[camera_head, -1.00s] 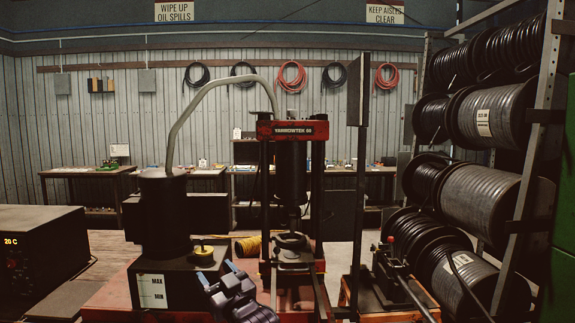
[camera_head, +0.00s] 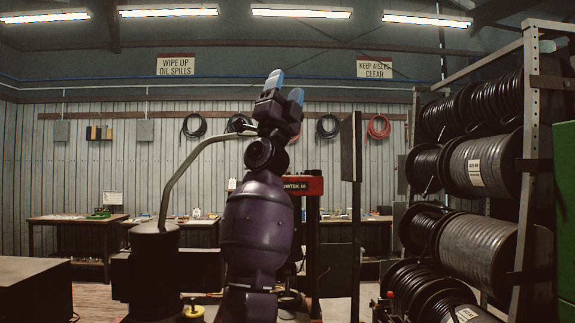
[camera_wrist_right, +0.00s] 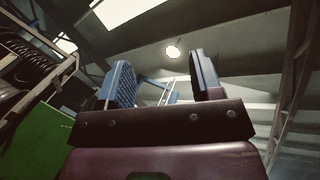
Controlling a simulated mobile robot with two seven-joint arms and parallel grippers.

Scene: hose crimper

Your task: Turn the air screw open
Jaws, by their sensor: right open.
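My right gripper (camera_head: 285,88) is raised high in the middle of the head view, pointing up, with its blue-tipped fingers apart and nothing between them. The right wrist view also shows its fingers (camera_wrist_right: 163,80) open and empty against the ceiling. A round yellow knob (camera_head: 194,312), perhaps the air screw, shows at the bottom edge of the head view, beside the dark pump cylinder (camera_head: 155,270). It is well below and left of my right gripper. My left gripper is not in view.
My right arm hides part of the red press (camera_head: 313,186). A grey curved hose (camera_head: 185,175) rises from the pump cylinder and passes behind my arm. A dark upright panel (camera_head: 351,150) stands right of the press. A rack of hose reels (camera_head: 487,167) fills the right side.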

